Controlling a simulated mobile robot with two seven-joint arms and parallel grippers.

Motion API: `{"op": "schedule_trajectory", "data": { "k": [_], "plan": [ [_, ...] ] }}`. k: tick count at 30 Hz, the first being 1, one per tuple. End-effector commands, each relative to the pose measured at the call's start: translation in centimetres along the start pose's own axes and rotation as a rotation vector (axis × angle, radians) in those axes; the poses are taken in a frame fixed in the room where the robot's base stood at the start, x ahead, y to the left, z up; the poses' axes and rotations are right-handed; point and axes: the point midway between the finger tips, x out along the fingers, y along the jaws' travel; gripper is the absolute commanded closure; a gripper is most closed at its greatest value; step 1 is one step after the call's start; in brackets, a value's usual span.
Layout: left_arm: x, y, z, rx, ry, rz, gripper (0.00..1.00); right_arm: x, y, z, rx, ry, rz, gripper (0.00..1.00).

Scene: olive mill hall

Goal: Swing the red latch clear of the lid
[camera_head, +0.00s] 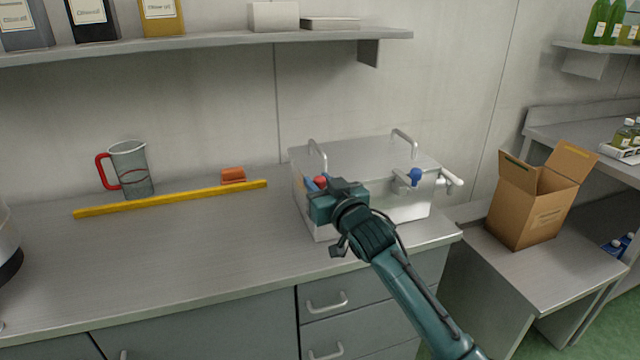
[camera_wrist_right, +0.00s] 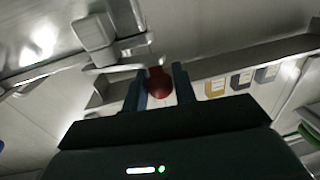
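A silvery metal box with a flat lid (camera_head: 365,155) stands on the counter, with two upright bar handles on top. The red latch knob (camera_head: 320,181) is at its front left. My right gripper (camera_head: 319,184) reaches over the front of the box to it, with its two blue fingers around the knob. In the right wrist view the red knob (camera_wrist_right: 159,83) sits between the fingertips, close to both. I cannot tell whether they press on it. A blue latch (camera_head: 414,177) is at the front right. My left gripper is not in view.
A white-tipped pipe (camera_head: 451,177) sticks out at the box's right end. A yellow bar (camera_head: 170,199), an orange block (camera_head: 232,175) and a jug (camera_head: 131,170) are left of the box. An open carton (camera_head: 540,205) stands on a lower table. The front left counter is clear.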

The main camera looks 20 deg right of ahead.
Motion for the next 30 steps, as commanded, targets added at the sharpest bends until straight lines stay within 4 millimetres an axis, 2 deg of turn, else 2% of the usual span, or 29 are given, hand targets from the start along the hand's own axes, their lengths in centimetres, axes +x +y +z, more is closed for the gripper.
{"op": "schedule_trajectory", "data": {
  "k": [1, 9, 17, 30],
  "plan": [
    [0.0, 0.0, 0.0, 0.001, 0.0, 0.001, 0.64, 0.0, 0.0, 0.0, 0.0, 0.0, 0.0, 0.77],
    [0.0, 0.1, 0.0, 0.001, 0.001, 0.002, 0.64, 0.0, 0.0, 0.0, 0.0, 0.0, 0.0, 0.98],
    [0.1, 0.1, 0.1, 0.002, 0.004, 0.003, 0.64, 0.3, -0.3, 0.0, 0.006, 0.006, 0.054, 0.98],
    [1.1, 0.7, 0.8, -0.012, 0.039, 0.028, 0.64, 1.4, -0.1, 0.1, 0.006, 0.008, 0.295, 0.98]
  ]
}}
